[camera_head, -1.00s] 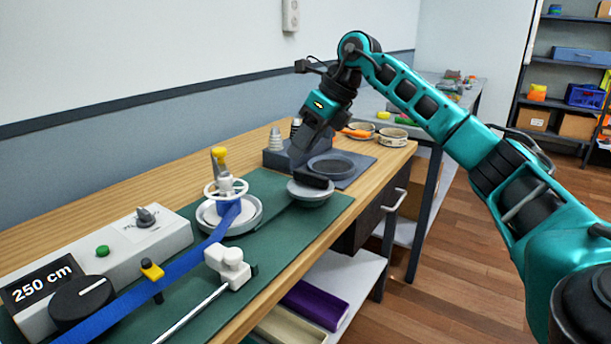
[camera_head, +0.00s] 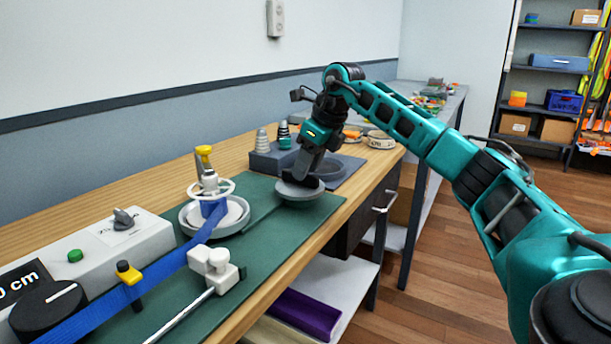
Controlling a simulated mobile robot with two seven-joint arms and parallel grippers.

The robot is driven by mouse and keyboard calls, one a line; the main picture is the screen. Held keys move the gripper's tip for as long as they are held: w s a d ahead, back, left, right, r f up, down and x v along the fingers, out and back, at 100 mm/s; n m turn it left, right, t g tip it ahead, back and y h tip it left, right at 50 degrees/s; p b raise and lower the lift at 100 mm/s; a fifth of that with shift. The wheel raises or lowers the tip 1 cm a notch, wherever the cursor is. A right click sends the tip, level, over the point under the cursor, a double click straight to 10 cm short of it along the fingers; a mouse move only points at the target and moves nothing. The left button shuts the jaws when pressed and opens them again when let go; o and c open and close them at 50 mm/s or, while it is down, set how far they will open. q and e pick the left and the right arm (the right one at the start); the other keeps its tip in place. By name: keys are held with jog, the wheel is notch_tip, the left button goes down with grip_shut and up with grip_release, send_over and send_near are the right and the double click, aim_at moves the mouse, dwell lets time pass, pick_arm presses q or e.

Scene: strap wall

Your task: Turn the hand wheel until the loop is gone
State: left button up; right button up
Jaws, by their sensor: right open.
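A white spoked wheel (camera_head: 211,190) sits above a pale round dish (camera_head: 184,222) on the green mat. A blue strap (camera_head: 156,274) runs from its hub toward the lower left; I make out no loop in it. A grey round disc (camera_head: 299,193) lies on the mat to the right. I cannot tell which of the two is the hand wheel. My right gripper (camera_head: 300,180) is open, pointing down with its dark fingertips at the top of the grey disc. Contact is not clear. My left gripper is not in view.
A control box (camera_head: 140,240) with a green button and black dial stands at the left. A white block with a rod (camera_head: 212,268) is in front of the dish. The bench front edge is close.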

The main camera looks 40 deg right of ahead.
jog(key=shift+x, duration=0.8)
jog(key=shift+c, duration=0.2)
grip_shut()
